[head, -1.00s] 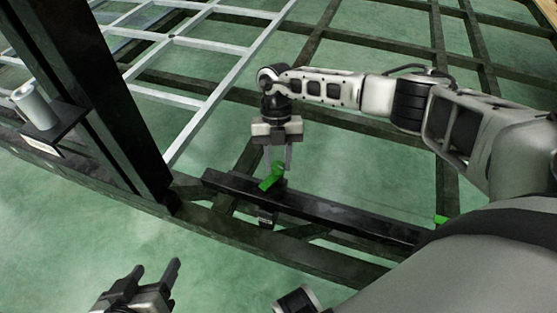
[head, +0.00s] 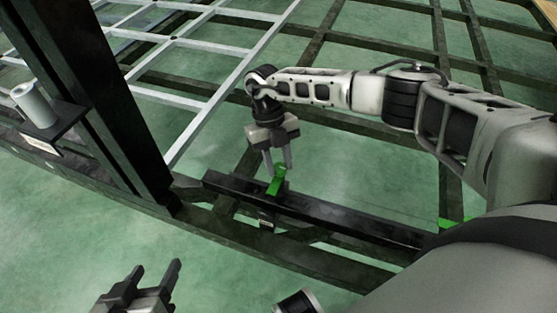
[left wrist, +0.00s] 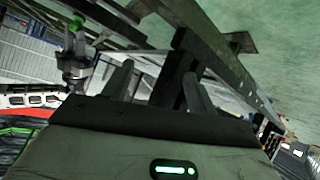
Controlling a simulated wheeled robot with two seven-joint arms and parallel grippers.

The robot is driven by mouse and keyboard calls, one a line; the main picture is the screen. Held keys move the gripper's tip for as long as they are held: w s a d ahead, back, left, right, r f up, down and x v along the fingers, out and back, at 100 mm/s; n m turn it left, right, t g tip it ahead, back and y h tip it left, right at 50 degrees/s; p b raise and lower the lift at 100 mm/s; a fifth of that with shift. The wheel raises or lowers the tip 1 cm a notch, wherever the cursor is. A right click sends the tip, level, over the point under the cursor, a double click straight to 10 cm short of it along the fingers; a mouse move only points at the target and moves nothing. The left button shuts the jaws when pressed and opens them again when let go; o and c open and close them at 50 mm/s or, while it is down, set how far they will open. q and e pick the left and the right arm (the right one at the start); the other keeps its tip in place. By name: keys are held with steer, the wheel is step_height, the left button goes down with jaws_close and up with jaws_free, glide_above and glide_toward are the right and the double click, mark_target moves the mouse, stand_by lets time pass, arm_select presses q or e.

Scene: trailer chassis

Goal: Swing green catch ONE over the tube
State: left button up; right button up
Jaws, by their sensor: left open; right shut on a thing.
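A green catch (head: 274,186) sits at the black tube (head: 340,215), near the tube's left end. My right gripper (head: 278,169) is shut on the catch's upper end from above, and its fingers hide part of it. The catch stands tilted, its top leaning right; I cannot tell whether it touches the tube's far side. Another green piece (head: 447,223) shows at the tube's right end, partly hidden by my right arm. My left gripper (head: 158,276) is open and empty, low at the left, apart from the tube. Its fingers also show in the left wrist view (left wrist: 158,84).
A dark upright post (head: 95,95) stands at the left. Beside it a grey cylinder (head: 35,105) stands on a small black shelf (head: 62,122). Dark chassis beams and a light grey lattice (head: 215,95) lie behind the tube.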

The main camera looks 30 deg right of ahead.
arm_select(q)
steer(key=shift+w+a, duration=0.1)
steer(key=shift+w, duration=0.05)
arm_select(e)
steer(key=o, duration=1)
steer(key=shift+c, duration=0.2)
arm_select(q)
steer(key=shift+s+a+f+g+y+p, duration=0.25)
steer(key=shift+f+g+p, duration=0.3)
steer(key=shift+p, duration=0.4)
arm_select(e)
steer(key=v, duration=1.6)
steer(key=shift+s, duration=0.1)
